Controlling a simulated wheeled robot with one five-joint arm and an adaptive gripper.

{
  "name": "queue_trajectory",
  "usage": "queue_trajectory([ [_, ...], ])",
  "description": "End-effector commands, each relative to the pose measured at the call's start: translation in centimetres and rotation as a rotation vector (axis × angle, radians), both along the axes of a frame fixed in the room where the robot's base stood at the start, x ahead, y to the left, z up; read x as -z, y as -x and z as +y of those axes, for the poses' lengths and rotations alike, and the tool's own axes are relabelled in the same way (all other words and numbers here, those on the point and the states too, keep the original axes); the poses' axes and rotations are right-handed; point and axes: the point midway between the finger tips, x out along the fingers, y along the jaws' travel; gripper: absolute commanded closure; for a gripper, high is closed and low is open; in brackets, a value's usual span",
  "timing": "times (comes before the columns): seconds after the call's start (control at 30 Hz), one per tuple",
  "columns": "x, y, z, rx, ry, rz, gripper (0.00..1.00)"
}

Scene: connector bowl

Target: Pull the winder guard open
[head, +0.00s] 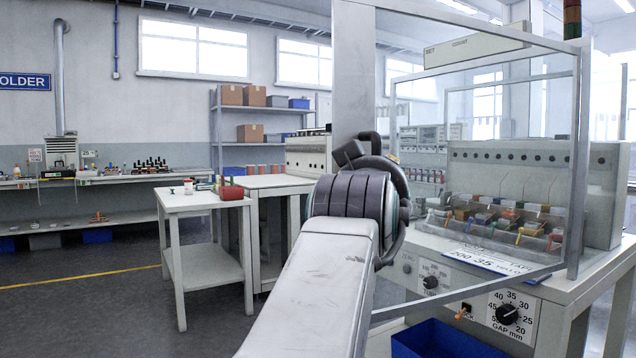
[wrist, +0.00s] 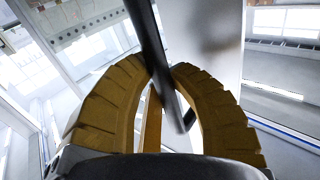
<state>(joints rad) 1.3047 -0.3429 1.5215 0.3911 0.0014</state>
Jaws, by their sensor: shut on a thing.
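The winder guard (head: 578,150) is a clear pane in a grey frame, at the right of the head view. Its near left edge is a broad pale upright (head: 354,70), and the pane slants back from there to the machine's right side. It appears swung outward from the machine front. In the wrist view, my gripper (wrist: 166,78) has its two ochre ribbed fingers closed around a dark bar handle (wrist: 148,35) beside a pale upright (wrist: 205,35). In the head view my wrist hides the fingertips and most of the handle.
Behind the pane is the winder with a row of coloured parts (head: 500,222). A control panel with knobs (head: 507,314) and a blue bin (head: 440,342) sit below. A small white table (head: 200,200) stands left, with open floor (head: 90,310) beyond.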

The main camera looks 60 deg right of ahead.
Motion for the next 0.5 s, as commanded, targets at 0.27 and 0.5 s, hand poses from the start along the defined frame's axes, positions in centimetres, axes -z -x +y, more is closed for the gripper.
queue_trajectory([
  [0.27, -0.01, -0.11, 0.17, -0.004, -0.001, -0.002, 0.68],
  [0.5, 0.03, -0.06, 0.09, -0.002, -0.001, -0.001, 0.5],
])
